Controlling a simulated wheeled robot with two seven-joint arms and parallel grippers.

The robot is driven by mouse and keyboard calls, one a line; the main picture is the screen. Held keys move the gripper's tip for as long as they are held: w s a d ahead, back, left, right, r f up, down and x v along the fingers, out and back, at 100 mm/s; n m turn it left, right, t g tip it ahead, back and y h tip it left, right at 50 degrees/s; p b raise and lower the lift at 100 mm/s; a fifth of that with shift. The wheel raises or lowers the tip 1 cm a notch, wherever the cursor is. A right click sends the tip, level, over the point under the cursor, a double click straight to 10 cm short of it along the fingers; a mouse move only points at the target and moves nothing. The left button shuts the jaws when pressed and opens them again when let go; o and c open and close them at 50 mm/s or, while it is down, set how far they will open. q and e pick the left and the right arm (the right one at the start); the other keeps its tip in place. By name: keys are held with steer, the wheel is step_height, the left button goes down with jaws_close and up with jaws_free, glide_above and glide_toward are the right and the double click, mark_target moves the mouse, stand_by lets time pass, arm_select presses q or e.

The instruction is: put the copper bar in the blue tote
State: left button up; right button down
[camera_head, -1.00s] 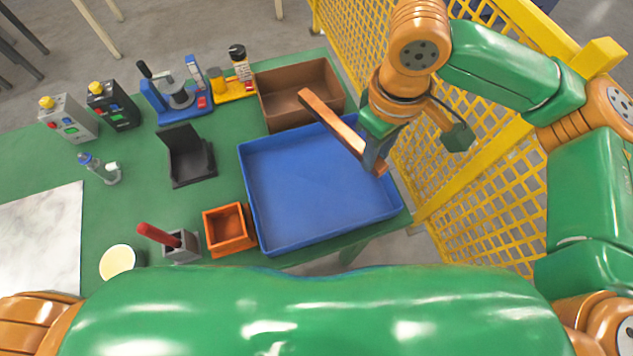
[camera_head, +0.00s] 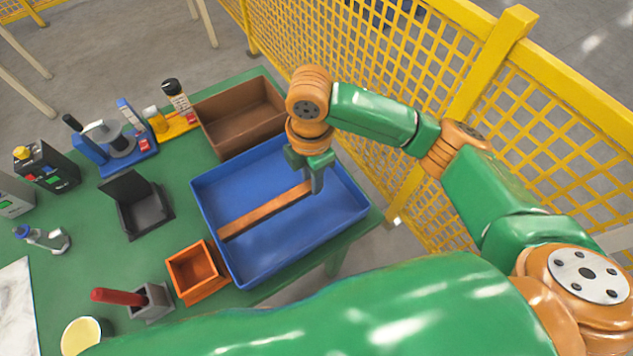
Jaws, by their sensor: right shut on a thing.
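The copper bar (camera_head: 262,212) is long and flat and lies within the outline of the blue tote (camera_head: 243,283), running from its left side to near its middle. I cannot tell whether the bar touches the tote floor. The blue tote is a wide, shallow tray at the table's right end. My right gripper (camera_head: 314,186) points down over the tote and is shut on the bar's right end. The fingertips are partly hidden by the wrist. My left gripper is out of view.
A brown bin (camera_head: 240,118) stands behind the tote, and a small orange bin (camera_head: 197,271) sits at its front left. A black holder (camera_head: 140,205) and a grey holder with a red handle (camera_head: 150,301) stand left. A yellow mesh fence (camera_head: 400,150) runs behind my right arm.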

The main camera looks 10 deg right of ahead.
steer(key=f, duration=0.2)
steer(key=w+d+f, duration=0.1)
steer(key=f, duration=0.1)
steer(key=d+f, duration=0.1)
steer(key=f, duration=0.1)
steer(key=shift+w, duration=0.15)
steer(key=c, duration=0.7)
jaws_free()
steer(key=shift+f, duration=0.1)
steer(key=shift+o, duration=0.2)
step_height(320, 180, up, 12)
